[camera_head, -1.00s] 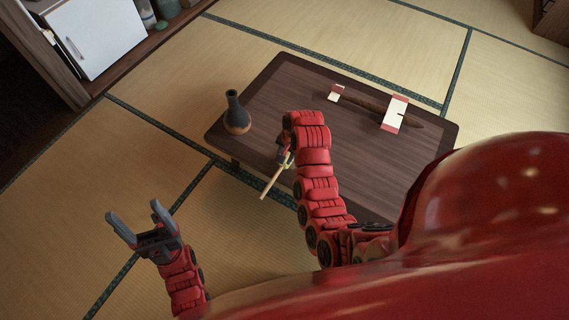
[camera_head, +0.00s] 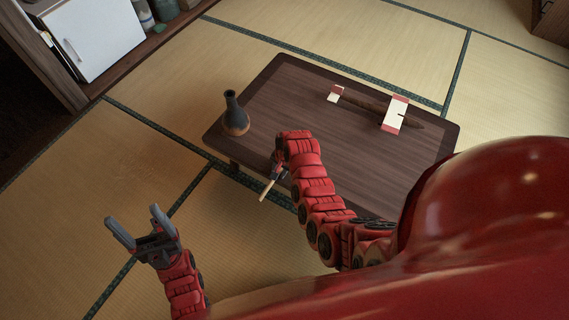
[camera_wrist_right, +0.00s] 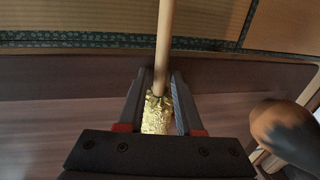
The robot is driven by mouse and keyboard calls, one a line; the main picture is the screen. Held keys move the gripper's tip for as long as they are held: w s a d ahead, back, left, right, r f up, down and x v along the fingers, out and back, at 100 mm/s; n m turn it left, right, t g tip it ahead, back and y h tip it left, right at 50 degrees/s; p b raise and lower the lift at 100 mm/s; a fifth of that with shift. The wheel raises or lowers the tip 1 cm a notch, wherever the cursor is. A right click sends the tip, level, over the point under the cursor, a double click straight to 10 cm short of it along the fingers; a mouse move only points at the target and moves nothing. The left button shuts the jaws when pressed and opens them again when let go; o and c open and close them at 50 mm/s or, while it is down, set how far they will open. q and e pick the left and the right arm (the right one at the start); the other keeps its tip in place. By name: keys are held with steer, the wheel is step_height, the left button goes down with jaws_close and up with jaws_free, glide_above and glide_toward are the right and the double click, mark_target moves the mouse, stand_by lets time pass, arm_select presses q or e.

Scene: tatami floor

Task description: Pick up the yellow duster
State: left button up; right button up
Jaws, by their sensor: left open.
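The yellow duster shows in the right wrist view as a crinkled gold head (camera_wrist_right: 156,117) with a pale wooden handle (camera_wrist_right: 163,45) running up out of the picture. My right gripper (camera_wrist_right: 159,82) has its fingers on both sides of the gold head, close against it, and seems shut on it. In the head view the handle (camera_head: 267,190) sticks out below my right gripper (camera_head: 277,169) near the low table's front edge; the head is mostly hidden there. My left gripper (camera_head: 132,218) is open and empty over the tatami, left of the table.
A dark wooden low table (camera_head: 330,155) bears a dark vase with a brown base (camera_head: 235,118) on its left, and a dark stick with red and white paper bands (camera_head: 395,114). The vase also shows in the right wrist view (camera_wrist_right: 285,130). A white-doored cabinet (camera_head: 95,35) stands far left.

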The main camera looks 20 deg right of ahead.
jaws_close()
steer(key=shift+r, duration=0.15)
steer(key=shift+w+r, duration=0.1)
steer(key=shift+r, duration=0.45)
step_height(320, 180, up, 3)
steer(key=shift+f+p, duration=0.1)
steer(key=shift+p, duration=0.45)
steer(key=s+a+p, duration=0.2)
steer(key=s+a, duration=0.7)
steer(key=s, duration=0.4)
steer(key=shift+a+r, duration=0.25)
steer(key=shift+r, duration=0.2)
steer(key=c, duration=0.5)
jaws_free()
jaws_close()
